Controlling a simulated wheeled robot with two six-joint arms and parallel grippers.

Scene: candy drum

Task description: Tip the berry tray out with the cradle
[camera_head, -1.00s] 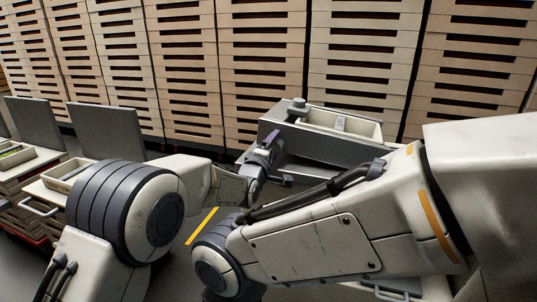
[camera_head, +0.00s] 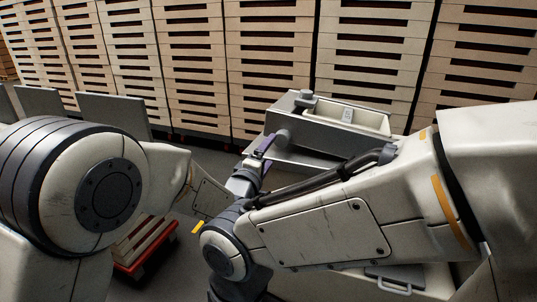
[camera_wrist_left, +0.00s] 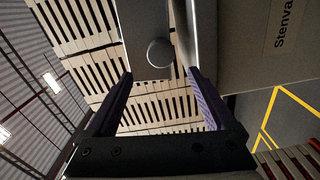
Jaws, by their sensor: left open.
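The cradle (camera_head: 282,119) is a grey metal holder right of centre in the head view, its near end partly behind my arms. The pale berry tray (camera_head: 374,123) sits upright in it, with a small label inside; its contents are not visible. My left gripper (camera_head: 264,148) is at the cradle's left end. In the left wrist view its purple-padded fingers (camera_wrist_left: 160,100) are open and apart. A round grey knob (camera_wrist_left: 160,52) on a grey plate shows beyond and between the fingertips, not gripped. My right arm crosses the foreground, and its gripper is not visible.
Tall stacks of slatted pale crates (camera_head: 190,70) line the back. Grey upright panels (camera_head: 113,115) stand at the left. A low red-edged cart (camera_head: 140,262) is on the floor beneath my left arm. The wrist view shows yellow floor lines (camera_wrist_left: 270,112).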

